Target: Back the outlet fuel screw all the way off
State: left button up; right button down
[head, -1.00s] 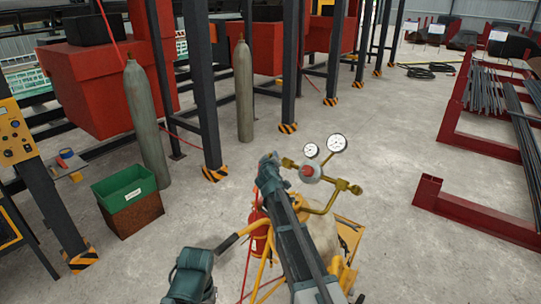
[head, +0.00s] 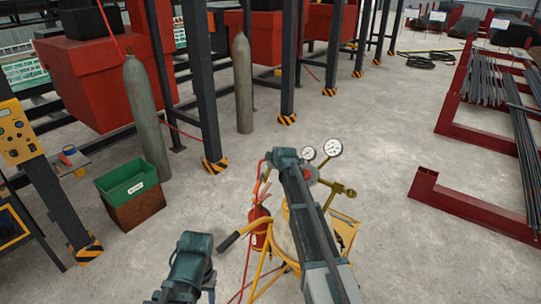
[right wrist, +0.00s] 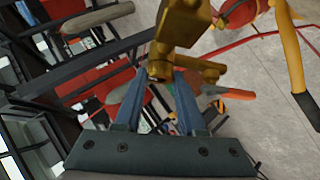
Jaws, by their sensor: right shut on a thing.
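A brass regulator with two round white gauges (head: 332,148) stands at the centre of the head view. Its left side is hidden behind my right arm. In the right wrist view, the two blue-grey fingers of my right gripper (right wrist: 160,76) are shut on the end of a brass fitting, which I take for the outlet fuel screw (right wrist: 160,66). The larger brass body (right wrist: 185,25) rises just behind it. How far the screw is threaded in cannot be seen. My left arm shows low in the head view, but its gripper fingers are out of sight.
A yellow trolley (head: 347,232) with a red extinguisher (head: 258,228) stands under the regulator. Red hoses hang close to my right arm. A green bin (head: 127,180) and grey cylinders (head: 146,120) stand left. A red rack (head: 470,208) is right; open floor lies between.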

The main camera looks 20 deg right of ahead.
jog(key=shift+w+d+r+n+g+y+p, duration=0.1)
jog(key=shift+n+g+y+p, duration=0.05)
jog(key=shift+n+g+p, duration=0.4)
jog(key=shift+d+r+n+g+y+p, duration=0.15)
jog(key=shift+n+g+p, duration=0.2)
jog(key=shift+n+p, duration=0.25)
jog(key=shift+a+f, duration=0.1)
jog(key=shift+f, duration=0.05)
jog(key=c, duration=0.8)
grip_release()
jog(key=shift+o, duration=0.2)
